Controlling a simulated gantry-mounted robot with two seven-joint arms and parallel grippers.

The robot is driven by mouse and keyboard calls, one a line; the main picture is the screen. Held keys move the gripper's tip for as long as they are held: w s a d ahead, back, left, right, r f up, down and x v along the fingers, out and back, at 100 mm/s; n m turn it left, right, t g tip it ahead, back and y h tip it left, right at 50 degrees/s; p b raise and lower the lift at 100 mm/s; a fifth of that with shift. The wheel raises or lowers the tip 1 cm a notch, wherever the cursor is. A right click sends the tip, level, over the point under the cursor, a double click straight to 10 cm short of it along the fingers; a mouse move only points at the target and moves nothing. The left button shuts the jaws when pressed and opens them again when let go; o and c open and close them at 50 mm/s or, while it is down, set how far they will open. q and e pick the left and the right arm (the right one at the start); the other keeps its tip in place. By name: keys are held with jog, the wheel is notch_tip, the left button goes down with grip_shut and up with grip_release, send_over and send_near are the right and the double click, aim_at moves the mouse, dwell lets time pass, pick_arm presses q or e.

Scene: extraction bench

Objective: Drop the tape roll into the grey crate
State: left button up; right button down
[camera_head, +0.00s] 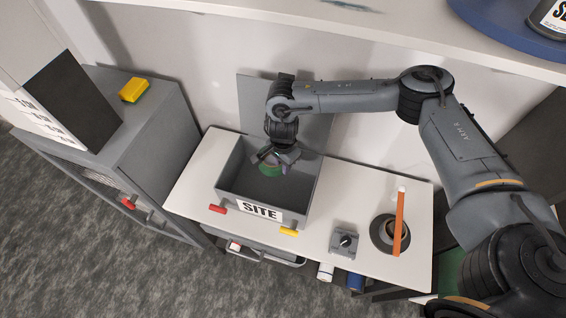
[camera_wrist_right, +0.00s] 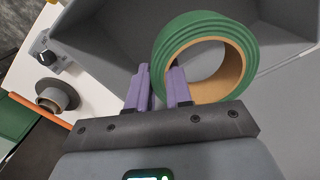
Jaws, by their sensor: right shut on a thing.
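The tape roll (camera_head: 271,169) is a green ring with a tan cardboard core. It also shows large in the right wrist view (camera_wrist_right: 168,43). My right gripper (camera_head: 270,158) is shut on the roll's edge with its purple fingers, which also show in the right wrist view (camera_wrist_right: 159,82). The roll hangs tilted over the open grey crate (camera_head: 304,196), within its walls as seen from my head. The crate bears a SITE label on its front. Its grey walls also show in the right wrist view (camera_wrist_right: 105,25). My left gripper is not in view.
The crate stands on a white table (camera_head: 290,268). To its right are a grey box with a black knob (camera_head: 344,241), a dark round disc (camera_head: 381,234) and an orange stick (camera_head: 398,228). A grey cabinet (camera_head: 165,125) with a yellow object (camera_head: 133,90) stands at left.

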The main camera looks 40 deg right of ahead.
jog(key=shift+f+b, duration=1.2)
jog(key=shift+f, duration=0.9)
jog(key=c, duration=1)
grip_release()
jog(key=shift+o, duration=0.2)
jog(key=shift+r, duration=0.5)
notch_tip(320, 180, up, 8)
jog(key=shift+w+r, duration=0.1)
jog(key=shift+r, duration=0.85)
